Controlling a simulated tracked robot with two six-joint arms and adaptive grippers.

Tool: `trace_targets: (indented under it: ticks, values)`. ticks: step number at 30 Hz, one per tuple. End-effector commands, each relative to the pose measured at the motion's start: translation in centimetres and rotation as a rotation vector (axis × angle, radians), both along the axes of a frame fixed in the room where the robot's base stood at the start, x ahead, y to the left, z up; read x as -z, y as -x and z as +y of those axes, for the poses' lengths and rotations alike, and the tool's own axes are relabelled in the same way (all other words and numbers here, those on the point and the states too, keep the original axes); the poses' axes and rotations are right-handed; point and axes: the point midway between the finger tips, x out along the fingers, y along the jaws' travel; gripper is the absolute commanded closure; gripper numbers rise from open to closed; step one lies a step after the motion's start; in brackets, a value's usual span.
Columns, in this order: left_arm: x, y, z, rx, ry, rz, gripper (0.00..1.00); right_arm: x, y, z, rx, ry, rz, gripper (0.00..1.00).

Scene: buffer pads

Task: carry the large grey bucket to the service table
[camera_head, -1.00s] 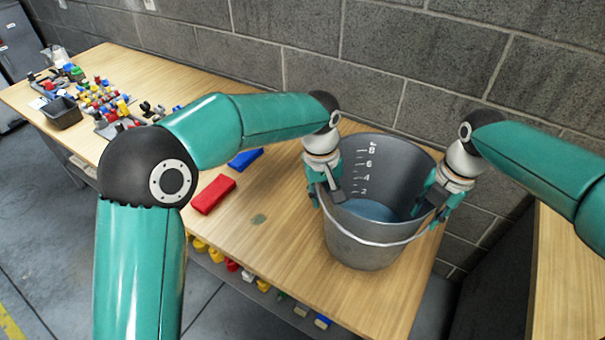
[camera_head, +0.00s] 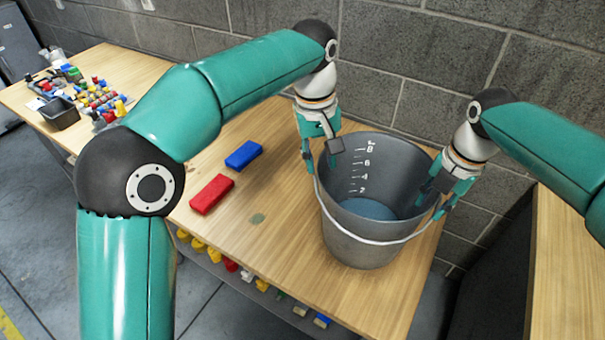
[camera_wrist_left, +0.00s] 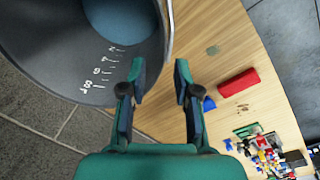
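The large grey bucket (camera_head: 362,238) stands upright on a wooden table (camera_head: 285,270), with bluish contents at its bottom and a wire handle across its front. Its inside with the number scale shows in the left wrist view (camera_wrist_left: 80,50). My left gripper (camera_head: 322,155) is at the left rim, fingers apart. In the left wrist view the left gripper (camera_wrist_left: 160,82) has one finger over the bucket's inside and one outside, with a gap between them. My right gripper (camera_head: 436,198) is at the right rim, its fingers around the rim; whether they press on it is unclear. Which table is the service table is unclear.
A red block (camera_head: 212,194) and a blue block (camera_head: 243,155) lie left of the bucket. Small coloured parts and a black bin (camera_head: 60,113) are at the far left. A block wall (camera_head: 430,60) stands behind. Another wooden surface (camera_head: 568,270) is at the right.

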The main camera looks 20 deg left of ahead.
Motion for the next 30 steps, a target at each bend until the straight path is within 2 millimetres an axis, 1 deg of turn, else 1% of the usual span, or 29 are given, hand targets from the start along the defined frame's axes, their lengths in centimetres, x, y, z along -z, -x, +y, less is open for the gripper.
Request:
trace_targets:
  ticks: [1,6,9,12,15,18,30]
  values:
    - [0.0,0.0,0.0,0.0,0.0,0.0,0.69,-1.2,-0.1,-0.1,0.0,-0.001,-0.005,0.69]
    - [0.0,0.0,0.0,0.0,0.0,0.0,0.69,-4.6,0.1,-0.3,0.0,-0.002,-0.006,0.69]
    - [0.0,0.0,0.0,0.0,0.0,0.0,0.69,-6.3,0.2,-0.5,0.001,-0.002,-0.004,0.69]
    - [0.0,0.0,0.0,0.0,0.0,0.0,0.69,-7.4,0.3,-0.6,0.0,-0.001,-0.002,0.69]
    - [0.0,0.0,0.0,0.0,0.0,0.0,0.69,-8.1,0.4,-0.6,0.0,-0.002,-0.001,0.69]
    - [0.0,0.0,0.0,0.0,0.0,0.0,0.69,-8.4,0.4,-0.7,-0.001,-0.001,0.0,0.69]
    - [0.0,0.0,0.0,0.0,0.0,0.0,0.69,-8.4,0.4,-0.7,0.0,-0.001,0.0,0.69]
